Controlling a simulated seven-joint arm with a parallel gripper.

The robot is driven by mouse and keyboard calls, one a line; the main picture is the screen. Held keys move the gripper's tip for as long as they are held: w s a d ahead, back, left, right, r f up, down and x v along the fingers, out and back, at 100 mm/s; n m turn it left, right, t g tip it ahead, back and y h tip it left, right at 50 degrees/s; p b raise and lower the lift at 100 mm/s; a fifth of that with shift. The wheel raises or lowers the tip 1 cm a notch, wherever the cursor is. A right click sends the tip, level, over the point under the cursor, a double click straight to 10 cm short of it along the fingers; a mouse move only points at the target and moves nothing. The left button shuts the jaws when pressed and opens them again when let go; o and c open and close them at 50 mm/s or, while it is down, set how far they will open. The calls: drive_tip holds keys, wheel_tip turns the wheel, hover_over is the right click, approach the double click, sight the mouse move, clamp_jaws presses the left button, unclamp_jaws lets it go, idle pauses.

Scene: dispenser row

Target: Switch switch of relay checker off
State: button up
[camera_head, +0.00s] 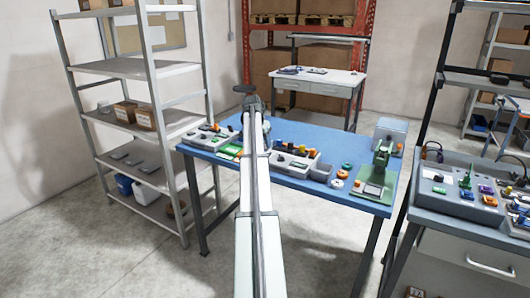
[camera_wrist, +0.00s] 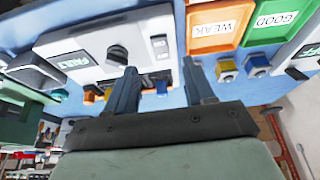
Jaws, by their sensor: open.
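My gripper (camera_wrist: 161,80) is open in the wrist view, with nothing between its two fingers. A pale panel with a FAULT label (camera_wrist: 72,62) lies beyond the fingertips.
An orange WEAK bin (camera_wrist: 220,27) and a green GOOD bin (camera_wrist: 275,20) sit right of the panel. A green-based press (camera_head: 375,187) and a grey box (camera_head: 390,132) stand at the table's right. A metal shelf (camera_head: 130,68) is close on the left.

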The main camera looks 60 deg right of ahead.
drive_tip(key=shift+x, duration=3.45)
drive_tip(key=shift+c, duration=0.3)
clamp_jaws()
drive_tip(key=shift+d+r+y, duration=0.2)
drive_tip(key=shift+d+y, duration=0.25)
drive_tip(key=shift+y, duration=0.15)
drive_tip(key=shift+d+y, duration=0.1)
drive_tip(key=shift+y, duration=0.9)
drive_tip(key=shift+o, duration=0.3)
unclamp_jaws()
